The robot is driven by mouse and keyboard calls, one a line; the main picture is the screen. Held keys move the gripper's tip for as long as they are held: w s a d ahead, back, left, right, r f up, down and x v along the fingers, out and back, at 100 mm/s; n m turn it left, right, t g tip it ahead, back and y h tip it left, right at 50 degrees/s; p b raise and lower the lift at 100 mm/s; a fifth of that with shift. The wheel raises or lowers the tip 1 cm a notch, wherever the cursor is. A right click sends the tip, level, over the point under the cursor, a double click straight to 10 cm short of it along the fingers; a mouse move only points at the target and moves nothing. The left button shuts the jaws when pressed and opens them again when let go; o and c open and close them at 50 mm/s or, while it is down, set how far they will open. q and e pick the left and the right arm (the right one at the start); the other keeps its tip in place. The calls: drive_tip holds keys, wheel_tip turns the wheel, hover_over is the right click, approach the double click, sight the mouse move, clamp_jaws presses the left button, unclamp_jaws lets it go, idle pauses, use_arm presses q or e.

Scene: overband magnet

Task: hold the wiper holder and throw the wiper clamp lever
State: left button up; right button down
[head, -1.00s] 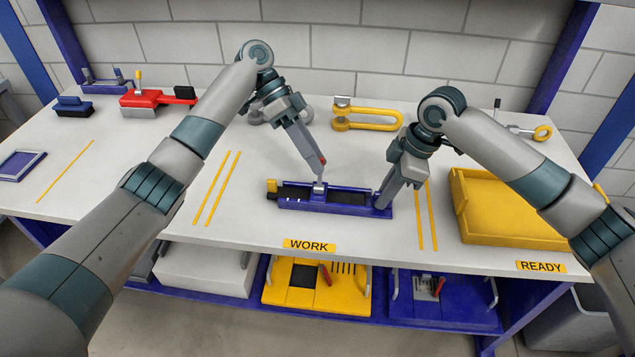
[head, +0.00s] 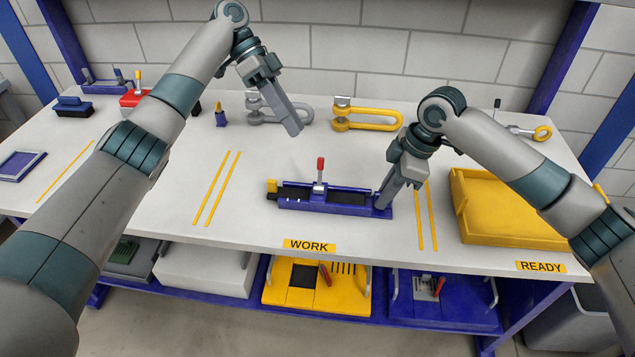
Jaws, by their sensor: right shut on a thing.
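The blue wiper holder (head: 335,205) lies on the table behind the WORK label, with a dark strip along it and a yellow block at its left end. The wiper clamp lever (head: 320,172), with a red tip, stands about upright on a light metal clamp near the holder's middle. My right gripper (head: 384,203) is shut on the holder's right end. My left gripper (head: 297,131) is raised behind the lever, up and to its left, apart from it. Its fingers overlap in this view, so their opening is unclear.
A yellow tray (head: 505,235) stands to the right. A yellow shackle (head: 368,118) and a grey shackle (head: 262,112) lie at the back. A small blue piece (head: 220,116) stands to their left.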

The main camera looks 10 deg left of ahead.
use_arm(q)
drive_tip(key=shift+r, duration=0.1)
wheel_tip(320, 180, up, 8)
idle(1.2)
use_arm(e)
drive_tip(key=c, duration=1.8)
unclamp_jaws()
drive_tip(key=shift+o, duration=0.2)
drive_tip(key=shift+r, duration=0.15)
drive_tip(key=v, duration=1.1)
drive_tip(key=shift+r, duration=0.35)
drive_tip(key=shift+d, duration=0.1)
